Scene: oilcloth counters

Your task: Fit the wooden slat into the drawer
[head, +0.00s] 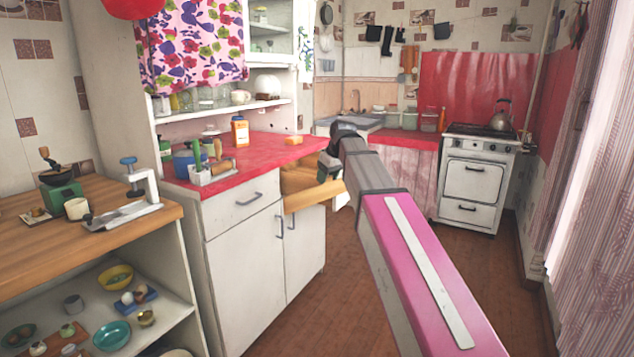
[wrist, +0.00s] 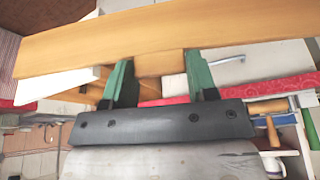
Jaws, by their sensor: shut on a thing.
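The wooden slat is a plain light-brown board. In the wrist view the slat (wrist: 150,38) spans the top of the picture, slightly tilted. My gripper (wrist: 152,68) has its two green fingers shut on a wooden part at the slat's lower edge. In the head view the slat (head: 313,195) shows beneath my gripper (head: 327,172), by the far end of the red-topped counter. A brown wooden interior (head: 298,178), seemingly the open drawer, shows behind it. My gripper and arm hide part of this place, so I cannot tell whether the slat touches the drawer.
The red counter (head: 262,150) holds a utensil caddy (head: 211,170), an orange-labelled bottle (head: 240,130) and a sponge (head: 293,140). A closed white drawer (head: 243,206) is below it. A wooden worktop (head: 60,250) stands at left, a white stove (head: 473,180) at back right. Floor between is clear.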

